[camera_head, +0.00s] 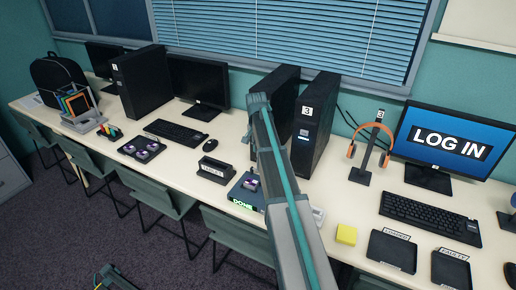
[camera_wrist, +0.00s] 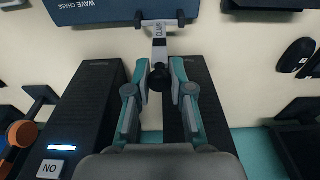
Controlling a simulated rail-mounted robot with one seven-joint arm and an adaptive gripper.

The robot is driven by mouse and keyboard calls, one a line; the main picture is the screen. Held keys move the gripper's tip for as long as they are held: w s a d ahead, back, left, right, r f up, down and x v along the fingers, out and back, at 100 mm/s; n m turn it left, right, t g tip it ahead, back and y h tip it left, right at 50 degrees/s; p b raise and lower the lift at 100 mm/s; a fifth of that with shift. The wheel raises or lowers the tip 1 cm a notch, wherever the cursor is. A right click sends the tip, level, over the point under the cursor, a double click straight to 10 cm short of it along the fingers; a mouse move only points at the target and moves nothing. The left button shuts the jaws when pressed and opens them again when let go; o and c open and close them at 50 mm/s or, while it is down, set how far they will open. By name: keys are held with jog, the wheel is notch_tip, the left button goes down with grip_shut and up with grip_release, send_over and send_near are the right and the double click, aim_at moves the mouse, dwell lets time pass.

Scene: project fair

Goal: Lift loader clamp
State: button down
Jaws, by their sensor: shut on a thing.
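The loader (camera_head: 235,192) is a dark blue box on the bench with a lit green DONE sign and a purple chip on top. Its edge, marked WAVE CHASE, shows at the top of the wrist view (camera_wrist: 105,14). The clamp (camera_wrist: 160,32) is a light lever marked CLAMP, with a dark crossbar over the loader's edge and a black knob at its near end. My gripper (camera_wrist: 159,78) is shut on the clamp's knob. In the head view my arm hides the clamp and the fingers. I cannot tell the lever's exact tilt.
Two black computer towers (camera_head: 312,135) stand close behind the loader. A black holder (camera_head: 214,169) and a tray of purple chips (camera_head: 142,150) lie to its left. A yellow block (camera_head: 346,234), two black trays (camera_head: 392,251) and a headphone stand (camera_head: 365,172) are to the right.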

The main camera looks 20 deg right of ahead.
jog(key=shift+w+d+f, duration=0.1)
jog(key=shift+w+d, duration=0.5)
jog(key=shift+d, duration=0.15)
jog(key=c, duration=1)
grip_release()
jog(key=shift+f, duration=0.1)
jog(key=r, duration=0.8)
jog(key=a+r, duration=0.1)
jog(key=r, duration=0.3)
jog(key=shift+s, duration=0.4)
jog(key=shift+r, duration=0.1)
